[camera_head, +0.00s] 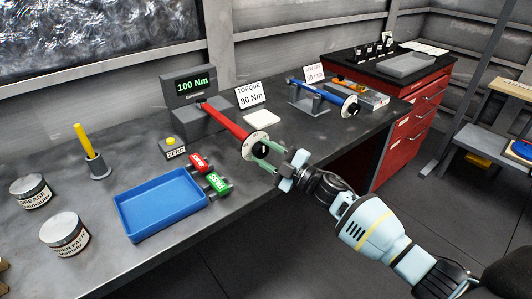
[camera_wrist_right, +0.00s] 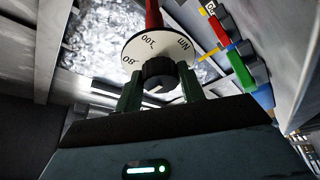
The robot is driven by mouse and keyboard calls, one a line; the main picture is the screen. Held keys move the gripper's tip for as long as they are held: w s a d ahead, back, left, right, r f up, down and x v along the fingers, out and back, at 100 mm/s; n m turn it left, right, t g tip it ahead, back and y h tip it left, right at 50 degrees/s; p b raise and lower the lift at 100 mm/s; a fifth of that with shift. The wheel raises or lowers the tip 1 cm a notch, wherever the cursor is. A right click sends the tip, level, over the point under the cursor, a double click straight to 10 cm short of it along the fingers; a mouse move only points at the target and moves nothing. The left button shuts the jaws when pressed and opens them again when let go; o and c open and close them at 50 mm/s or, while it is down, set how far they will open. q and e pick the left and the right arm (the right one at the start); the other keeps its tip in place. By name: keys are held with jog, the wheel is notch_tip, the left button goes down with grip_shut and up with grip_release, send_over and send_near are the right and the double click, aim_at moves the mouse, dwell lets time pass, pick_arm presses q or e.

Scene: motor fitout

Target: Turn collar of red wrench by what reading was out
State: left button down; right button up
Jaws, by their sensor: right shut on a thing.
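The red wrench (camera_head: 228,122) sits with its far end at the grey tester (camera_head: 195,118), whose display (camera_head: 190,86) reads 100 Nm. A white scale disc (camera_head: 255,145) with a dark collar (camera_head: 262,150) is at its near end. My right gripper (camera_head: 277,158) is shut on the collar. In the right wrist view the dark collar (camera_wrist_right: 158,72) lies between the two fingers, and the scale disc (camera_wrist_right: 150,45) behind it shows 80, 100 and Nm. A card (camera_head: 250,96) reads TORQUE 80 Nm. My left gripper is not in view.
A blue wrench (camera_head: 330,92) rests on a stand behind. A yellow ZERO button (camera_head: 171,142), red block (camera_head: 198,161), green PASS block (camera_head: 217,184) and blue tray (camera_head: 125,203) are left of my gripper. Two tins and a yellow-handled tool (camera_head: 84,140) stand further left.

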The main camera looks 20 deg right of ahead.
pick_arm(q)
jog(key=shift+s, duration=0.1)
pick_arm(e)
jog(key=o, duration=1)
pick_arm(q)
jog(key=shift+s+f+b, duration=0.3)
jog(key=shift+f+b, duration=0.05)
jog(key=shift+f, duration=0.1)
pick_arm(e)
jog(key=shift+v, duration=3.95)
